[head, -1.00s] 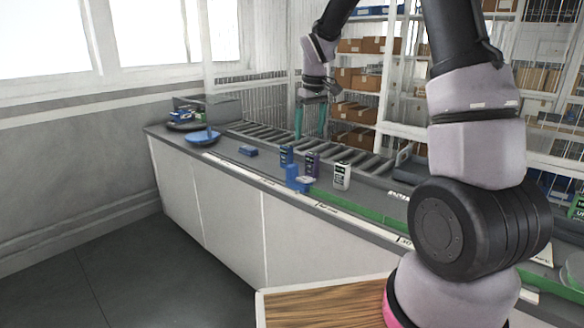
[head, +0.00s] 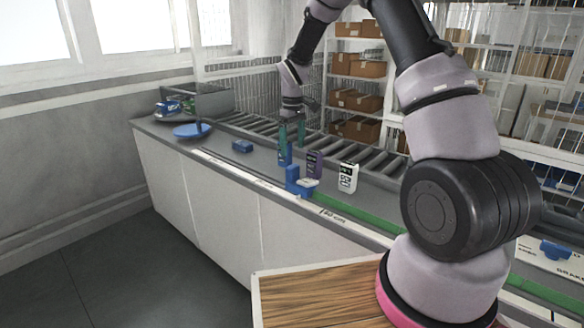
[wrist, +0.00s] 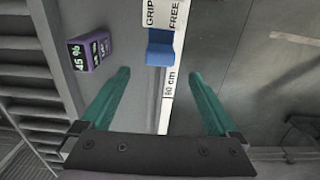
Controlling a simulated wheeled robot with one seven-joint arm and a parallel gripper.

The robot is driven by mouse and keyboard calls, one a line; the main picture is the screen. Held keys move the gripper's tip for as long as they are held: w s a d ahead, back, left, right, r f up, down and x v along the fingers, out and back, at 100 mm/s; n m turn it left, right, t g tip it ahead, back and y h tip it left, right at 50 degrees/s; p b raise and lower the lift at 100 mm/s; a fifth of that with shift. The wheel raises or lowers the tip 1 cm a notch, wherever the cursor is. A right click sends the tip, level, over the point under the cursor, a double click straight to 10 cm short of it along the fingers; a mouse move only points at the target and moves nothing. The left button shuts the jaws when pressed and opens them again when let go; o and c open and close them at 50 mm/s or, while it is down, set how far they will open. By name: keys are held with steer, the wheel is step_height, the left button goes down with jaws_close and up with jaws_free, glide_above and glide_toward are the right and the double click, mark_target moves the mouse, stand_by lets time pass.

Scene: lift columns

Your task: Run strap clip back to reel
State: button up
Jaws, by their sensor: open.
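A blue clip (head: 292,179) with a pale part beside it stands at the counter's front edge, at the left end of a green strap (head: 345,218) that runs right along that edge. In the wrist view the blue clip (wrist: 160,48) lies ahead of my fingers, with a white tag (wrist: 163,12) reading "GRIP" and "FREE" beyond it. My gripper (head: 292,146) is open and empty, its teal fingers pointing down above the counter behind the clip. In the wrist view the open gripper (wrist: 158,73) spans a white scale strip (wrist: 168,100). I cannot make out the reel with certainty.
A purple box (head: 315,164), a dark blue box (head: 285,156) and a white box (head: 348,177) stand close by the clip. A small blue block (head: 243,146) and a blue dish (head: 190,131) are further left. A roller conveyor (head: 345,150) runs behind.

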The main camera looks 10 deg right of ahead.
mark_target(293, 166)
step_height(293, 166, down, 9)
stand_by(0.3)
jaws_close()
